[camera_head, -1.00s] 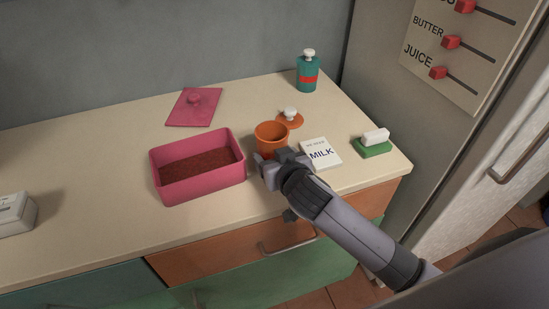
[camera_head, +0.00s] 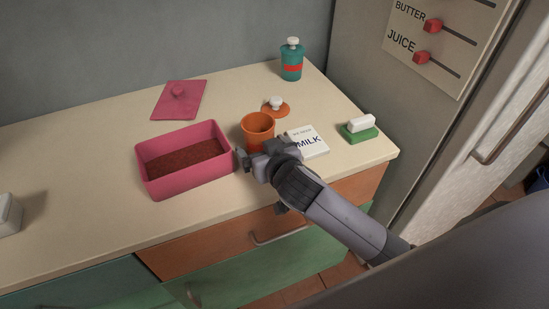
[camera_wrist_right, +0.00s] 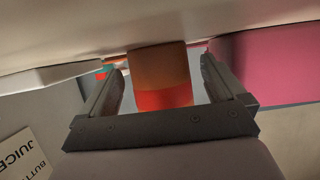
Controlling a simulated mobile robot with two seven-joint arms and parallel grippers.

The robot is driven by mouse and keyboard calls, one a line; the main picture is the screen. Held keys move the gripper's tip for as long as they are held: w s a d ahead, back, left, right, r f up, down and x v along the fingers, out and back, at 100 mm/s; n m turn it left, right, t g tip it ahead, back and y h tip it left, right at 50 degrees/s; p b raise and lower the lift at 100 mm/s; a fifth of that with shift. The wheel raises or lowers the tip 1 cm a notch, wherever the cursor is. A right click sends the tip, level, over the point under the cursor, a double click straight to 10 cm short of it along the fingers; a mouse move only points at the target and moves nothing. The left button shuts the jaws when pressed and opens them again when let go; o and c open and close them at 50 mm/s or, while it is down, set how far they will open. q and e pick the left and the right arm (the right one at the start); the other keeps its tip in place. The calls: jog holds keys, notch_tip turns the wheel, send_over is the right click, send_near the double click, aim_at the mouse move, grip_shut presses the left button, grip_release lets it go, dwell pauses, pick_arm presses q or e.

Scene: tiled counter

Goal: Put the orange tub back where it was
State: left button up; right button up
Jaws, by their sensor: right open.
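The open orange tub (camera_head: 257,131) stands upright on the counter. Its orange lid (camera_head: 276,109) with a white knob lies behind it. My right gripper (camera_head: 262,153) is open at the near side of the tub and hides its lower part. In the right wrist view the tub (camera_wrist_right: 160,75) shows between the two spread fingers, with a gap on each side. I cannot tell how far the fingers reach around it. My left gripper is not in view.
A pink bin (camera_head: 152,183) with brown contents stands close left of the gripper. A milk carton (camera_head: 308,142) lies close right. The counter's left part is mostly clear.

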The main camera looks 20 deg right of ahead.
jog(key=v, duration=1.1)
jog(key=shift+d, duration=0.1)
jog(key=s+d+f+n+g, duration=0.1)
jog(key=s+d+f+g, duration=0.2)
jog(key=s, duration=0.4)
jog(key=s+d+f+g, duration=0.2)
jog(key=s+f+g, duration=0.2)
jog(key=s, duration=0.2)
jog(key=s+d+f+n+g, duration=0.1)
jog(key=s+d+f+g, duration=0.2)
jog(key=s, duration=0.4)
jog(key=w+a+f+t+y+p, duration=0.1)
jog(key=w+a+f+t+p, duration=0.1)
jog(key=w+a+f+t, duration=0.2)
notch_tip(320, 180, down, 5)
jog(key=w+t, duration=0.2)
jog(key=t, duration=0.1)
jog(key=shift+w+y, duration=0.2)
jog(key=shift+y, duration=0.2)
